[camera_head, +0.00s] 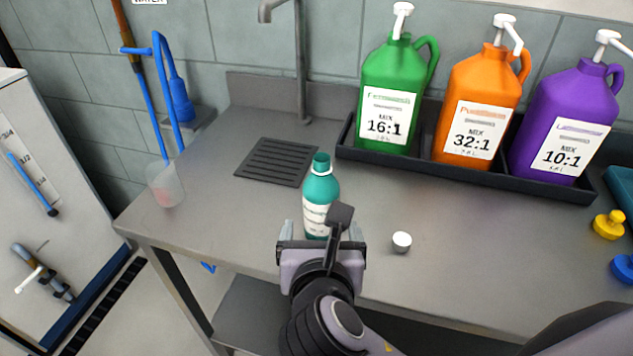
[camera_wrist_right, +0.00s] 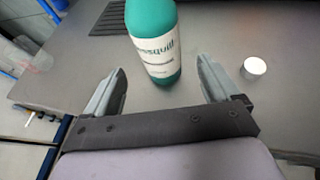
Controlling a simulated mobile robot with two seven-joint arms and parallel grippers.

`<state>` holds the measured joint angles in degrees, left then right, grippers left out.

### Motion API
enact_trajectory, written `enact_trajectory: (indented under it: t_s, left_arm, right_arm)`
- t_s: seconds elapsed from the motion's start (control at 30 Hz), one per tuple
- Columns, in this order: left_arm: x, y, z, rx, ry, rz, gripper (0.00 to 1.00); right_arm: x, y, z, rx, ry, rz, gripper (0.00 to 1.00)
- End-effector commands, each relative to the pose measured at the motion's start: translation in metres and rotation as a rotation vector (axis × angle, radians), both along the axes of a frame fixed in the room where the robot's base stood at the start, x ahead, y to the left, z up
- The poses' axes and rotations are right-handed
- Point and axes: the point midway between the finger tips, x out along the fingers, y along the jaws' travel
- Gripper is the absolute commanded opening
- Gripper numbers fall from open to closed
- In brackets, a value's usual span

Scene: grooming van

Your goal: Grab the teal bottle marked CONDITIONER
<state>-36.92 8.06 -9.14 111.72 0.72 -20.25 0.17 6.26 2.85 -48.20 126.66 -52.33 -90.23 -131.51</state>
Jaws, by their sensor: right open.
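The teal bottle (camera_head: 320,188) stands upright and open-necked on the grey steel counter, with a pale label whose print I cannot read clearly as CONDITIONER. It also shows in the right wrist view (camera_wrist_right: 155,45), its top cut off by the frame. My right gripper (camera_head: 322,230) is open at the counter's front side. In the wrist view its two fingers (camera_wrist_right: 162,68) are on either side of the bottle's lower part, with a gap on both sides, not touching. A wrist part covers some of the bottle's base in the head view. My left gripper is not in view.
A small white cap (camera_head: 402,242) lies right of the bottle. Green (camera_head: 392,95), orange (camera_head: 478,105) and purple (camera_head: 562,120) pump jugs stand in a black tray (camera_head: 440,171) behind. A drain grate (camera_head: 275,161) and a clear cup (camera_head: 165,184) are left.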

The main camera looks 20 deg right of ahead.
Motion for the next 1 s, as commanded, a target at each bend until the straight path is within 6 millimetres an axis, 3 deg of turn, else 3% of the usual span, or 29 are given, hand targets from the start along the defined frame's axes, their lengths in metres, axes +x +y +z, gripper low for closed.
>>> enact_trajectory:
  t_s: [0.17,0.6,0.9,1.0]
  left_arm:
    - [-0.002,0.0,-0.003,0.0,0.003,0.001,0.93]
    - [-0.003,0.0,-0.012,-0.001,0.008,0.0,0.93]
    - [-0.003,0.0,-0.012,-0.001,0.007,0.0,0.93]
    - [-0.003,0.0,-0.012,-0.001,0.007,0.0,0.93]
  right_arm:
    - [0.007,-0.002,-0.002,-0.016,0.0,0.002,0.89]
    - [0.057,-0.019,-0.026,-0.013,0.0,0.001,0.89]
    - [0.062,-0.021,-0.027,-0.012,0.001,0.003,0.89]
    - [0.061,-0.021,-0.027,-0.012,0.001,0.003,0.57]
